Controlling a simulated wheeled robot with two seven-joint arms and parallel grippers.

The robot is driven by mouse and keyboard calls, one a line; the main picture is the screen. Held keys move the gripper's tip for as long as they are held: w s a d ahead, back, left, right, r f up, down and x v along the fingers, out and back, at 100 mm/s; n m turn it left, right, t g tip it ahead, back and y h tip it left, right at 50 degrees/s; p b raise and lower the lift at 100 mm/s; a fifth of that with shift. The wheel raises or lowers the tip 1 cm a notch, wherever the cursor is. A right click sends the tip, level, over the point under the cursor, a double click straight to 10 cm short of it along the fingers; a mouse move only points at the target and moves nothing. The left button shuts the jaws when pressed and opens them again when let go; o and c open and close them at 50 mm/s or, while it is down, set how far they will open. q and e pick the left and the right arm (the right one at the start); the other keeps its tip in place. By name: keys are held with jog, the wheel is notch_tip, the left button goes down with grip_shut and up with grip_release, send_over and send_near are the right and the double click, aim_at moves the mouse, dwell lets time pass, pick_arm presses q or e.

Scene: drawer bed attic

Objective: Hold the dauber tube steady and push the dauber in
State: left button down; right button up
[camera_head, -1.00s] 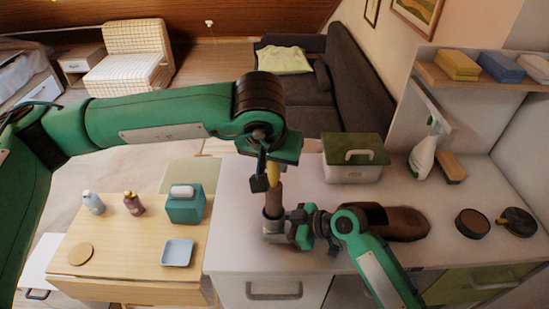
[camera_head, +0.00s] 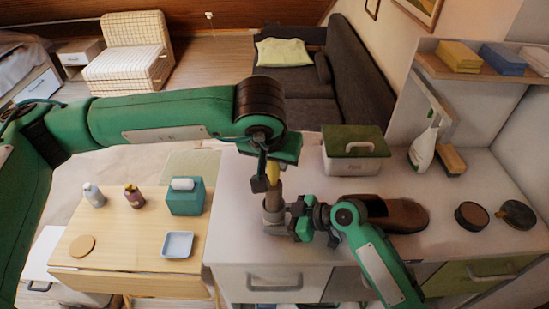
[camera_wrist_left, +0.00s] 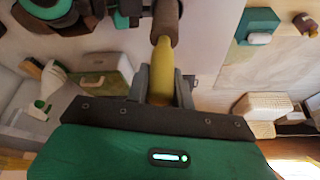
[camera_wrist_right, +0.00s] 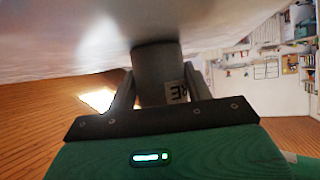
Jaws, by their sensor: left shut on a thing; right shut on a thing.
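The dauber (camera_head: 274,187) has a yellow handle above a brown cylindrical part and stands upright over the counter. My left gripper (camera_head: 268,174) is above, shut on its yellow handle, also clear in the left wrist view (camera_wrist_left: 162,75). The grey dauber tube (camera_head: 273,213) stands upright directly below, at the counter's front. The brown part meets the tube's top; how deep it sits inside is hidden. My right gripper (camera_head: 287,214) is shut on the tube from the right side. The right wrist view shows the tube (camera_wrist_right: 156,65) with a dark-lettered label between the fingers.
A brown shoe (camera_head: 400,214) lies behind my right arm. A green-lidded box (camera_head: 353,165), a spray bottle (camera_head: 424,150), a brush (camera_head: 451,161) and dark round tins (camera_head: 471,215) stand on the counter. The wooden table (camera_head: 125,240) at left holds bottles, a teal box and a tray.

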aim_at(274, 183)
pick_arm(q)
jog(key=shift+f, duration=0.1)
jog(key=shift+f, duration=2.9)
jog(key=shift+f, duration=0.1)
jog(key=shift+f, duration=0.9)
